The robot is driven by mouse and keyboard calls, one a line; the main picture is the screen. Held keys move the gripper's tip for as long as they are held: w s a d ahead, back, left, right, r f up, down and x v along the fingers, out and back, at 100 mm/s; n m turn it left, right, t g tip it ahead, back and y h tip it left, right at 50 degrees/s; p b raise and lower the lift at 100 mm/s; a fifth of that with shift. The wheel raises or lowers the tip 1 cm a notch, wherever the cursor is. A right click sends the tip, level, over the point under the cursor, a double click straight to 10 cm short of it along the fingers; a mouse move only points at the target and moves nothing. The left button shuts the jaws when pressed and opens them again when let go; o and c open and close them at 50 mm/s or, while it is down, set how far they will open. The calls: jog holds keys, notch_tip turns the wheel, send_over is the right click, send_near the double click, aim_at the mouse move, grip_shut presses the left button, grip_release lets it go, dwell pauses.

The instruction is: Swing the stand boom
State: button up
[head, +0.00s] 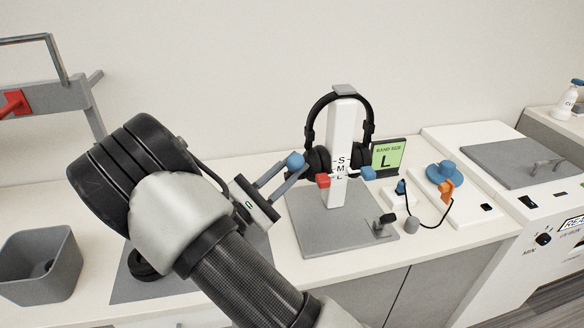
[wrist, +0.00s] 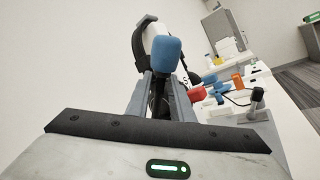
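The headphone stand has a white post (head: 343,150) marked S, M, L on a grey base plate (head: 318,241). Black headphones (head: 311,128) hang over its top. A red block (head: 323,180) and a blue block (head: 368,173) sit low on either side of the post. A rounded blue knob (head: 295,160) is left of the post; it also shows in the wrist view (wrist: 166,54). My gripper (head: 294,168) has a finger on each side of this knob, apparently touching it. I cannot see which bar, if any, joins the knob to the stand.
A green sign reading L (head: 388,156) stands behind the base. A blue dial (head: 445,173), an orange part (head: 446,188) and a black cable lie to the right. A grey bin (head: 40,265) and a grey frame with a red part (head: 15,103) are at left.

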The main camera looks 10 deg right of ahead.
jog(key=shift+o, duration=0.6)
jog(key=p+v, duration=0.1)
jog(key=v, duration=1.1)
